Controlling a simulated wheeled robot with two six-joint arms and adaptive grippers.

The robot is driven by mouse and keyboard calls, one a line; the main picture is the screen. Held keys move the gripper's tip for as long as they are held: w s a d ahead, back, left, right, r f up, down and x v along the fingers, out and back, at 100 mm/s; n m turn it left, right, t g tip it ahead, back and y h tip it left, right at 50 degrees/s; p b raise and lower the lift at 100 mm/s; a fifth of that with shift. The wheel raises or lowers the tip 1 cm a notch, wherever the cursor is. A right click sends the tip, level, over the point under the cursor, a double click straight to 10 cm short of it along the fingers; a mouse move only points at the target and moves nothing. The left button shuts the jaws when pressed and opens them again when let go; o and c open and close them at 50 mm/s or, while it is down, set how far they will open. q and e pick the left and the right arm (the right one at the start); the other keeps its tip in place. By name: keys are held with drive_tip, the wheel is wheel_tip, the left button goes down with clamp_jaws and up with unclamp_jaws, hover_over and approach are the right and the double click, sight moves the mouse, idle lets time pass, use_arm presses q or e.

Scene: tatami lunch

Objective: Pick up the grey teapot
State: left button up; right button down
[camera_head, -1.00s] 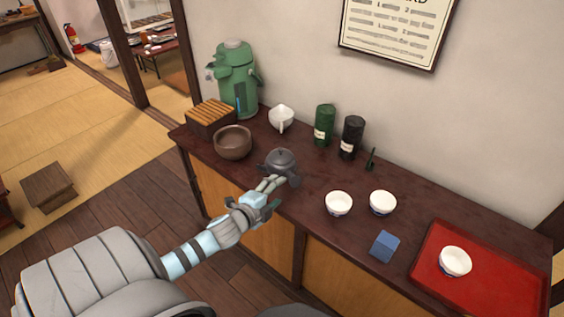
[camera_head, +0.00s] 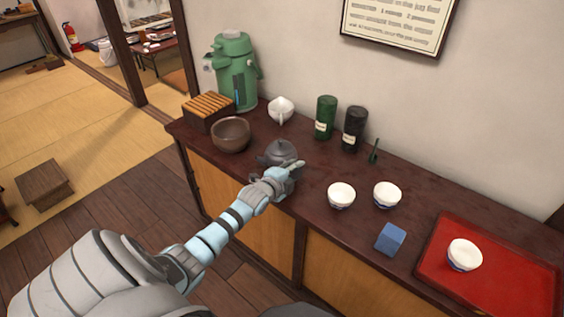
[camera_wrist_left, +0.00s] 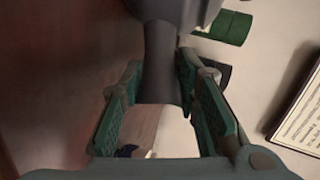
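The grey teapot (camera_head: 279,153) stands on the dark counter, its lid and upper body visible. My left gripper (camera_head: 290,169) is at its front right side and hides part of it. In the left wrist view, a narrow grey part of the teapot (camera_wrist_left: 160,70), apparently its handle, reaches down between the fingers of my left gripper (camera_wrist_left: 158,80). The fingers are apart, one on each side of this part. The right finger is close to it, and I cannot tell whether they touch. My right gripper is not in view.
A brown bowl (camera_head: 230,135) and a white pot (camera_head: 281,109) stand near the teapot. Green (camera_head: 326,117) and black (camera_head: 354,128) canisters are behind to the right. White cups (camera_head: 341,195), a blue block (camera_head: 390,239) and a red tray (camera_head: 440,262) lie further right.

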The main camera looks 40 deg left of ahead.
use_arm(q)
clamp_jaws()
